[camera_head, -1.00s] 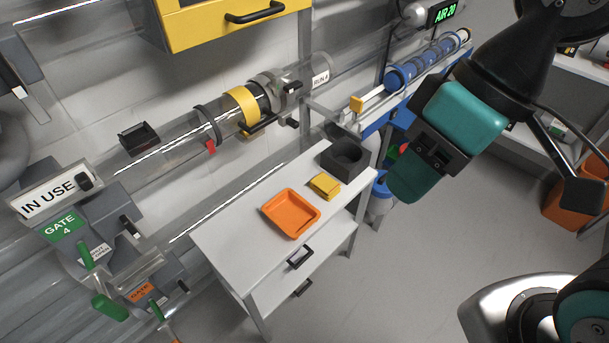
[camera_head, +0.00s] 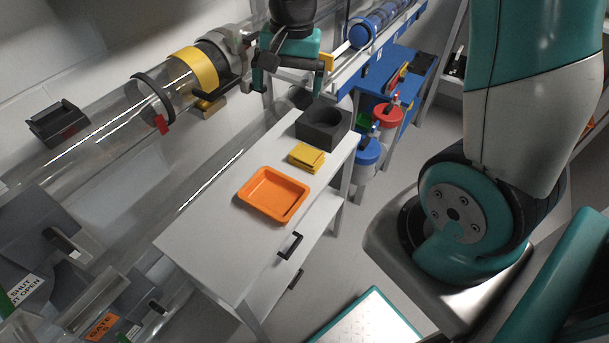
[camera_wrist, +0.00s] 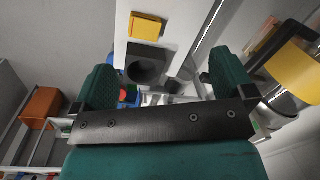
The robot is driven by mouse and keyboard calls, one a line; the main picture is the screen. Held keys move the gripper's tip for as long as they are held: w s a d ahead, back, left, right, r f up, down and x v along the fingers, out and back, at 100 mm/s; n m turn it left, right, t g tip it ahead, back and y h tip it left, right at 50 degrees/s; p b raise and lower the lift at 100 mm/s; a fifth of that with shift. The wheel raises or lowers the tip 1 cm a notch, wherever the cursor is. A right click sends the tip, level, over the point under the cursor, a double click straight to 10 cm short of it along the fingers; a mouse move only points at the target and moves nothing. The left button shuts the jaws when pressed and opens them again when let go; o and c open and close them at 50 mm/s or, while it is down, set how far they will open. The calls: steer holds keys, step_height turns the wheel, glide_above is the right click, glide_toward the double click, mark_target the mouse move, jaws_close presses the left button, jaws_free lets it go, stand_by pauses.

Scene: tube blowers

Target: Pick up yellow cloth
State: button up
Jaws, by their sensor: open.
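The yellow cloth (camera_head: 306,157) is a small folded pad lying on the white table, between the orange tray and the dark grey block. In the wrist view the yellow cloth (camera_wrist: 147,27) shows near the top, beyond the fingertips. My gripper (camera_head: 286,92) is above and behind the table's far end, over the dark block, apart from the cloth. In the wrist view my gripper (camera_wrist: 155,75) has its two green fingers spread wide with nothing held between them.
The orange tray (camera_head: 273,194) and the dark block with a round hole (camera_head: 322,124) flank the cloth. A clear tube with a yellow band (camera_head: 196,70) runs along the wall behind the table. Blue and red lidded containers (camera_head: 368,150) stand right of the table.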

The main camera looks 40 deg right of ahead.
steer(key=w+d+f+m+h+b, duration=0.1)
steer(key=w+d+f+m+b, duration=0.2)
steer(key=d+f+m, duration=0.5)
steer(key=n, duration=0.3)
glide_above(307, 153)
steer(key=shift+g, duration=0.3)
step_height(307, 153, down, 12)
steer(key=shift+s+d+f+b, duration=0.15)
steer(key=shift+f+b, duration=0.1)
steer(key=shift+b, duration=0.2)
steer(key=shift+f+b, duration=0.4)
steer(key=shift+f, duration=2.55)
steer(key=c, duration=0.6)
steer(key=shift+r, duration=0.15)
step_height(307, 153, up, 20)
steer(key=p, duration=0.3)
